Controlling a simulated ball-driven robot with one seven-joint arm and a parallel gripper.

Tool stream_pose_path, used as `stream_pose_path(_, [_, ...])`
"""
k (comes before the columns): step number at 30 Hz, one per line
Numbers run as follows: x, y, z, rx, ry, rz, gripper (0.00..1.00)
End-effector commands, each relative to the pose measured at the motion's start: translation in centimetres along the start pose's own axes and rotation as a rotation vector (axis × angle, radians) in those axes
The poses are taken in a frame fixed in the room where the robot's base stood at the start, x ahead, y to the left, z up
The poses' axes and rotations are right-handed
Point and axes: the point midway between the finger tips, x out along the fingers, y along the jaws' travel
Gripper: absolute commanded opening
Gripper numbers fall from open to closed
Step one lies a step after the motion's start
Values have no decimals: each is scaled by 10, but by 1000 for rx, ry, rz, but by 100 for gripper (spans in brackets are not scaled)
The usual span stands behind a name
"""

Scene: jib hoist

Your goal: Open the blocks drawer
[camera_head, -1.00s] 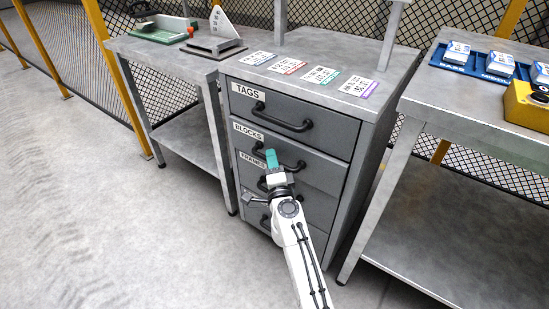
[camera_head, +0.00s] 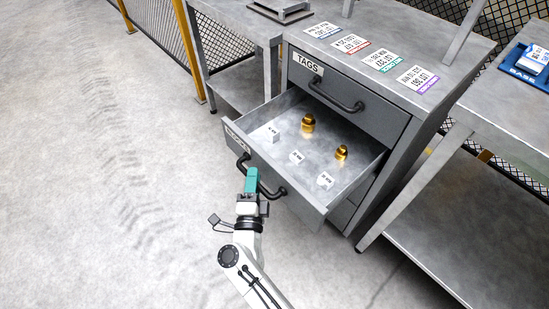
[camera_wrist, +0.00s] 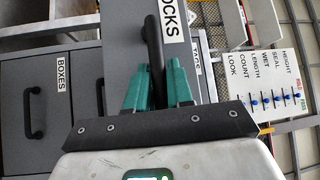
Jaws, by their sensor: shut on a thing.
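The blocks drawer (camera_head: 305,207) stands pulled out from the grey cabinet, and its inside shows from above. Two brass-coloured pieces, one at the back (camera_head: 308,124) and one to the right (camera_head: 341,153), stand in it with several small white labels. My gripper (camera_head: 251,181) has teal fingers and is at the front of this drawer. In the wrist view my gripper (camera_wrist: 159,85) is shut on the dark drawer handle (camera_wrist: 155,55), one finger on each side of it. The label there reads "OCKS", partly cut off.
The tags drawer (camera_head: 345,93) above is closed. Several printed cards (camera_head: 380,60) lie on the cabinet top. A table (camera_head: 500,120) with a blue tray (camera_head: 522,66) stands right. Open floor (camera_head: 100,170) lies left.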

Motion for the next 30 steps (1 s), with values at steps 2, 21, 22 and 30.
stream_pose_path(2, [-13, -4, 13, 0, -3, 2, 0])
stream_pose_path(21, [-53, -13, 52, 0, 1, 3, 0])
stream_pose_path(22, [-53, -13, 52, 0, 1, 3, 0])
stream_pose_path(30, [-52, -13, 52, 0, 0, 3, 25])
